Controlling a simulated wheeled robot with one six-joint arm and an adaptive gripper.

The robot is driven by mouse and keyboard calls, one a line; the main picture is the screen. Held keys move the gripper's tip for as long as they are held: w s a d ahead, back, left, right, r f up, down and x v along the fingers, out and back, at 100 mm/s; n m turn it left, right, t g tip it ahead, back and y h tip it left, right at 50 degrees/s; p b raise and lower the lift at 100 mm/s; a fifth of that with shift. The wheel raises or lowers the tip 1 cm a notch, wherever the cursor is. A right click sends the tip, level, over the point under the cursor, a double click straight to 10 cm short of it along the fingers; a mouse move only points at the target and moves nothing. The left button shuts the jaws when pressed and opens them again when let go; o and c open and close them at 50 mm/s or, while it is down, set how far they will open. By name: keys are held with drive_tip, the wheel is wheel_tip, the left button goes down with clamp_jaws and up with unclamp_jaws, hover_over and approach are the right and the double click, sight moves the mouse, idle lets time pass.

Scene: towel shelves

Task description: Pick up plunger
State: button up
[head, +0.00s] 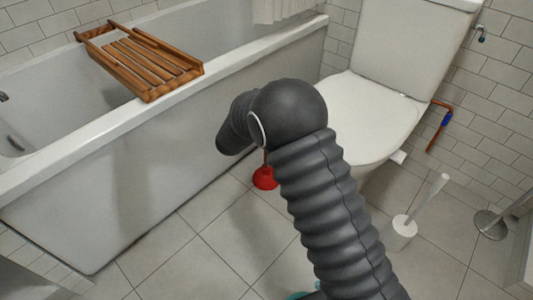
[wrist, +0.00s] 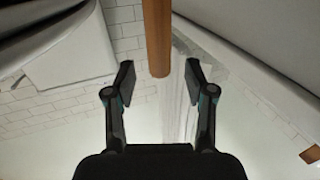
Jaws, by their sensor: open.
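The plunger's red cup (head: 265,178) stands on the tiled floor between the bathtub and the toilet in the head view. A short piece of its wooden handle shows above the cup, and my arm hides the rest. In the wrist view the brown handle (wrist: 157,35) comes down from the top edge and ends near the level of my fingertips. My gripper (wrist: 160,76) is open, with one finger on each side of the handle in the picture and a visible gap to both. I cannot tell whether the handle's end is between the fingers or beyond them. My gripper is hidden in the head view.
The bathtub (head: 150,160) stands left, with a wooden rack (head: 150,62) across its rim. The toilet (head: 370,115) is close on the right. A white toilet brush holder (head: 398,234) stands on the floor. Floor tiles in front of the tub are clear.

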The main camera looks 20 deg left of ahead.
drive_tip(key=w, duration=0.3)
drive_tip(key=shift+d, duration=0.1)
clamp_jaws()
drive_tip(key=shift+r, duration=0.1)
